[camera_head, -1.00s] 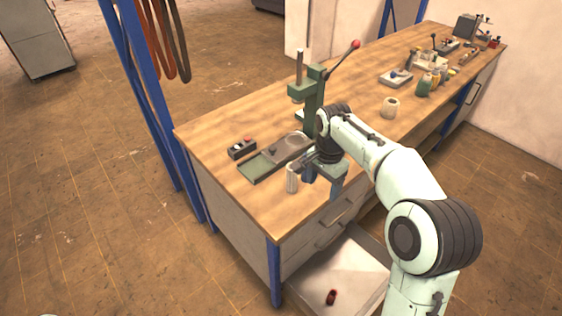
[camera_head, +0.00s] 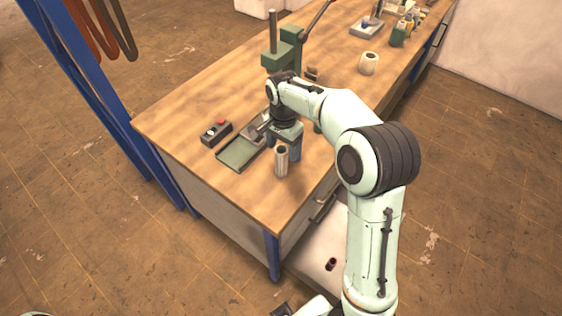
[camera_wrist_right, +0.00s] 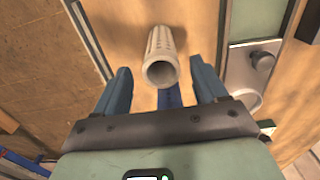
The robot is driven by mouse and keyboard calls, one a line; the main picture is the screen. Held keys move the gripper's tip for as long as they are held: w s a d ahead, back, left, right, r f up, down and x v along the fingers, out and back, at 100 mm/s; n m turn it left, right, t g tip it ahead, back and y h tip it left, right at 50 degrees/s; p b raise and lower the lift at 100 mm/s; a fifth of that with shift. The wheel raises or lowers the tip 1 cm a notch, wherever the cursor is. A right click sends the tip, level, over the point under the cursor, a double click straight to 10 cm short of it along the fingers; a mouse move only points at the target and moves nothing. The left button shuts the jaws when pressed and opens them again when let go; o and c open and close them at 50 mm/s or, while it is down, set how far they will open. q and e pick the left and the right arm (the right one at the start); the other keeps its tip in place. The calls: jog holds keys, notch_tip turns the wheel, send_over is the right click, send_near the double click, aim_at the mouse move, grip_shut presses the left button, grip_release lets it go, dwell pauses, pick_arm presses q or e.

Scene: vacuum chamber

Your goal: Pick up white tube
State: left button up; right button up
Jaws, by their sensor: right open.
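The white tube (camera_head: 281,160), off-white and hollow, stands upright on the workbench near its front edge. It also shows in the right wrist view (camera_wrist_right: 160,58), its open end facing the camera. My right gripper (camera_head: 284,146) is open and empty, just behind the tube in the head view. In the right wrist view its blue fingers (camera_wrist_right: 160,72) are spread on either side of the tube's line, with the tube around and beyond the fingertips. I cannot tell whether they touch it. My left gripper does not show clearly.
A green press (camera_head: 284,55) stands behind the gripper on the wooden workbench (camera_head: 180,115). A metal tray (camera_head: 240,153) and a small button box (camera_head: 216,132) lie left of the tube. A wide pale ring (camera_head: 369,63) stands farther back. Blue posts (camera_head: 95,90) rise at left.

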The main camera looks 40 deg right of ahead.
aim_at(281, 159)
jog(key=f, duration=0.6)
jog(key=shift+a, duration=0.25)
jog(key=shift+r, duration=0.1)
jog(key=c, duration=1.1)
